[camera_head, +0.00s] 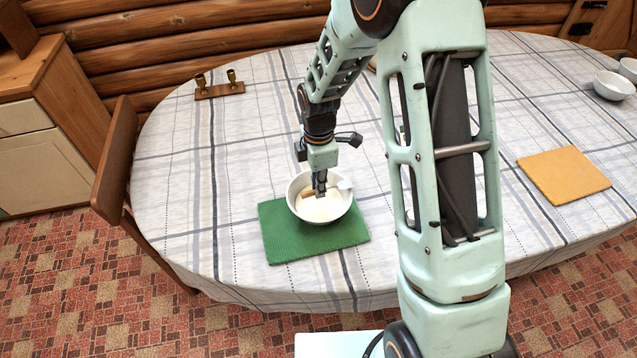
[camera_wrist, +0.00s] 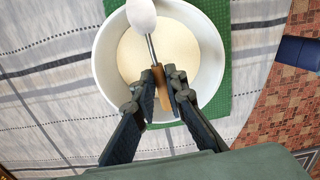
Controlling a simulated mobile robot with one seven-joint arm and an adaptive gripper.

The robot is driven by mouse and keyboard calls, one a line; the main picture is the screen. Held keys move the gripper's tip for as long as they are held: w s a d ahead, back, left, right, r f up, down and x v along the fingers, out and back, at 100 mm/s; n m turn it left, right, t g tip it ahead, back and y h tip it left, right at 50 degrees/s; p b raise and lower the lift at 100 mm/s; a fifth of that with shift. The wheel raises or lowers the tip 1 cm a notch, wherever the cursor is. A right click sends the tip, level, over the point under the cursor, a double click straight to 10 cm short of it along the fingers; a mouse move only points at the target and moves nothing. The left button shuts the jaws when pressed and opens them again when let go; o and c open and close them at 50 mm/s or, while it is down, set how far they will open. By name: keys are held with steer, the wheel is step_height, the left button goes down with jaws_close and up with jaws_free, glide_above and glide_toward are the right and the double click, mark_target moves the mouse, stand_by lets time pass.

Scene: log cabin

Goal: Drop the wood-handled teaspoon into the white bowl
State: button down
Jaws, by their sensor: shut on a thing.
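The white bowl (camera_head: 297,209) stands on a green mat (camera_head: 345,234) on the table. In the wrist view the bowl (camera_wrist: 101,62) shows a cream-coloured inside. My gripper (camera_head: 320,190) is over the bowl, pointing down. In the wrist view my gripper (camera_wrist: 162,84) is shut on the wooden handle of the teaspoon (camera_wrist: 161,85). The spoon's metal neck and pale bowl-shaped head (camera_wrist: 141,15) reach up across the bowl's far rim in that view. Whether the spoon touches the bowl is not clear.
The oval table (camera_head: 200,180) has a checked cloth. An orange mat (camera_head: 563,175) lies at the right, with white bowls (camera_head: 613,85) beyond it. A small wooden stand with brass cups (camera_head: 219,90) is at the back left. A chair (camera_head: 113,165) stands at the left edge.

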steer(key=c, duration=1.9)
jaws_free()
steer(key=shift+r, duration=0.15)
step_height(320, 180, up, 12)
steer(key=shift+f, duration=0.1)
